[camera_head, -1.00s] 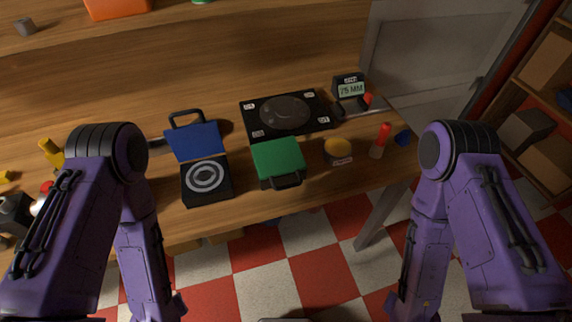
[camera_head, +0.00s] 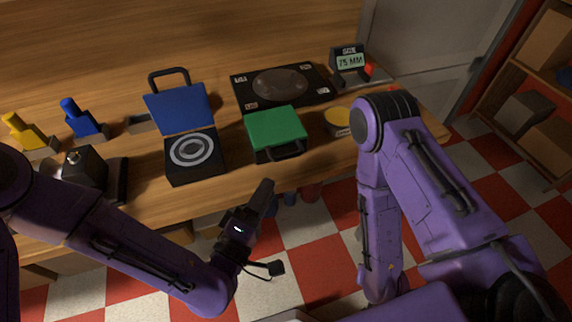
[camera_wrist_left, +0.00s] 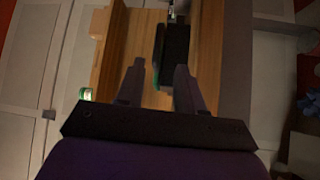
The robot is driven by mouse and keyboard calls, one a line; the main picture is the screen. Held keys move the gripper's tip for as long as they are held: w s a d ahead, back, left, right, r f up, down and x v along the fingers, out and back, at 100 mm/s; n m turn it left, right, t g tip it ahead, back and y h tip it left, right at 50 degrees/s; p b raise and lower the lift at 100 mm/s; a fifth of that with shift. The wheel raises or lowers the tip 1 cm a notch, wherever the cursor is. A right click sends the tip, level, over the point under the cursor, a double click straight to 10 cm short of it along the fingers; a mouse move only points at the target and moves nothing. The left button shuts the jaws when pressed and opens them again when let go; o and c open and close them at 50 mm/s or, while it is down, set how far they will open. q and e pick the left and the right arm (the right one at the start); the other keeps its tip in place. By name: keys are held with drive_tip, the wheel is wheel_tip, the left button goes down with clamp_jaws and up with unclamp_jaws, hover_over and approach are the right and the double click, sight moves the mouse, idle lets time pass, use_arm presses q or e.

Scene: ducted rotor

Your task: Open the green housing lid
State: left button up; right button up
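The green housing lid (camera_head: 277,127) lies closed and flat on its black box, with a black handle (camera_head: 287,151) at the near edge. My left gripper (camera_head: 262,196) is in front of the bench edge, below and slightly left of the green lid, apart from it. In the left wrist view the two fingers of my left gripper (camera_wrist_left: 159,68) are spread with nothing held. Beyond them is the dark side of the housing (camera_wrist_left: 175,48) with a thin green edge. My right arm shows at the right, but its gripper is out of view.
An open box with a raised blue lid (camera_head: 181,108) stands left of the green one. A black plate with a round disc (camera_head: 280,86) lies behind. A yellow-topped tin (camera_head: 337,120) is to the right. A gauge display (camera_head: 350,62) stands at the back right.

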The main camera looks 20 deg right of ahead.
sight(287, 156)
use_arm(q)
drive_tip(key=p+x, duration=0.1)
drive_tip(key=x, duration=0.2)
drive_tip(key=p+x, duration=0.1)
drive_tip(key=x, duration=0.2)
drive_tip(key=p+x, duration=0.1)
drive_tip(key=x, duration=0.2)
drive_tip(key=shift+w+d+r, duration=0.1)
drive_tip(key=shift+d+r, duration=0.15)
drive_tip(key=shift+r, duration=0.05)
drive_tip(key=shift+w+d, duration=0.3)
drive_tip(key=shift+d, duration=0.05)
clamp_jaws()
